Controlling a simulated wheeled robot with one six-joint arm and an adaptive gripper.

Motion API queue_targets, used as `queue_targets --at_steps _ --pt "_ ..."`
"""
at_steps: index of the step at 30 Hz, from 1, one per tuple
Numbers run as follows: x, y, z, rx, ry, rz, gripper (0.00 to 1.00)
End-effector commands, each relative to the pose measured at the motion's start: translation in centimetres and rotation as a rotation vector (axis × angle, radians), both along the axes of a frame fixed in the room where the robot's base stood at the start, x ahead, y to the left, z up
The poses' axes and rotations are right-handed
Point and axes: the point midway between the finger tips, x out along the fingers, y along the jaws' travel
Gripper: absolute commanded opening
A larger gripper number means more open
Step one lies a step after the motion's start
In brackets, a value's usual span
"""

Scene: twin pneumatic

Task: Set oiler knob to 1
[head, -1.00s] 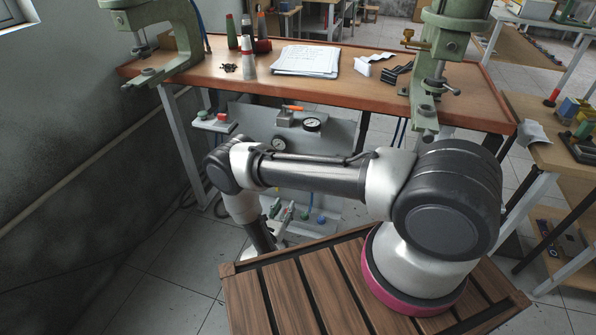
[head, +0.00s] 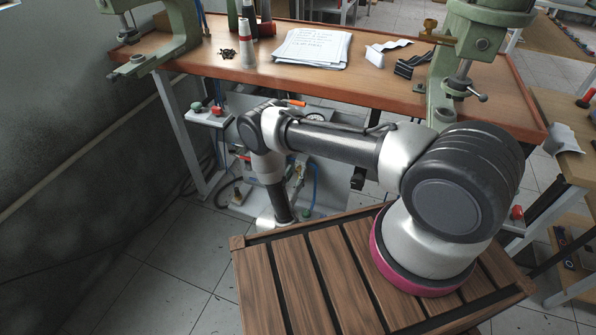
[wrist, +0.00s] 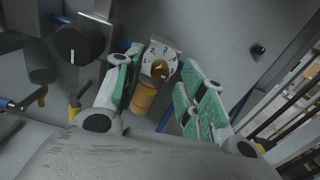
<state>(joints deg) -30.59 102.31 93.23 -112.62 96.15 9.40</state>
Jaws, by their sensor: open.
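The oiler knob (wrist: 160,69) is a small brass-coloured knob on a white dial plate (wrist: 153,52) with dark numerals, in the wrist view at upper centre. An amber cylinder (wrist: 144,98) sits just below it. My gripper (wrist: 156,76) is open, with one green-padded finger on each side of the dial in the picture. The knob shows between the fingertips; I cannot tell whether they touch it. The pointer's setting is too small to read. In the head view my arm hides the knob, and the gripper does not show clearly.
A black round knob (wrist: 80,44) with a white mark is left of the dial. A yellow-tipped fitting (wrist: 75,108) and blue tubing are near the left finger. In the head view, the workbench (head: 240,75) overhangs the panel, with green presses (head: 180,35) on it.

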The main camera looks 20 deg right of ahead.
Motion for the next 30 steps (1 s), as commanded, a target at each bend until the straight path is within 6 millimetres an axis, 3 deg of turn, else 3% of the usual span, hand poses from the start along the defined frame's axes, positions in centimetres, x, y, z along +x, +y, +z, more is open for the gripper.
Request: queue_targets --at_steps 6,14,15,21,30 --pt "1.8 -1.4 0.0 0.001 0.001 -0.001 0.40" --pt "2.0 -1.5 0.0 0.000 0.001 0.000 0.40" --pt "2.0 -1.5 0.0 0.000 0.001 0.000 0.39" --pt "2.0 -1.5 0.0 0.000 0.001 0.000 0.02" --pt "2.0 -1.5 0.0 -0.011 0.009 0.000 0.00"
